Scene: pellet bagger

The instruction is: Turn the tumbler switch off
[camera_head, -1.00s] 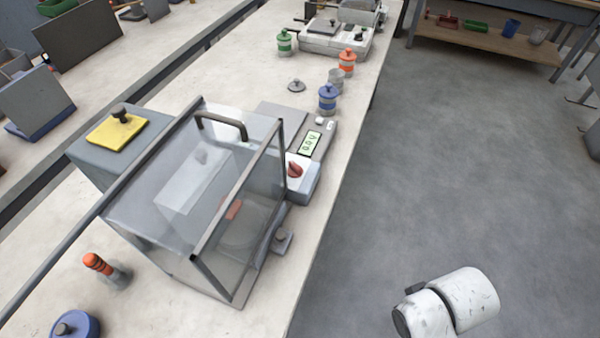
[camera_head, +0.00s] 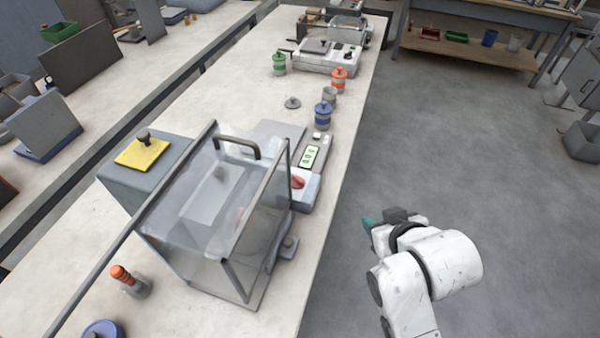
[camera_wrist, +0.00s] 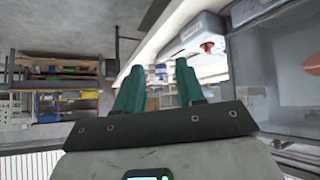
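A red knob (camera_head: 297,181) sits on a small white and blue-grey box (camera_head: 306,194) at the bench's right edge, beside a clear-walled enclosure (camera_head: 205,215). The red knob also shows in the wrist view (camera_wrist: 207,47), right of my fingers. A small grey block with a dark knob (camera_head: 290,242) is fixed low at the enclosure's right side. I cannot tell which of these is the tumbler switch, nor its setting. My gripper (camera_head: 369,224) is over the floor right of the bench, apart from both. In the wrist view its green fingers (camera_wrist: 158,68) are spread and empty.
A scale with a green display (camera_head: 310,155) lies behind the red-knob box. Blue (camera_head: 323,114), orange (camera_head: 339,79) and green (camera_head: 279,63) lidded jars stand farther back.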

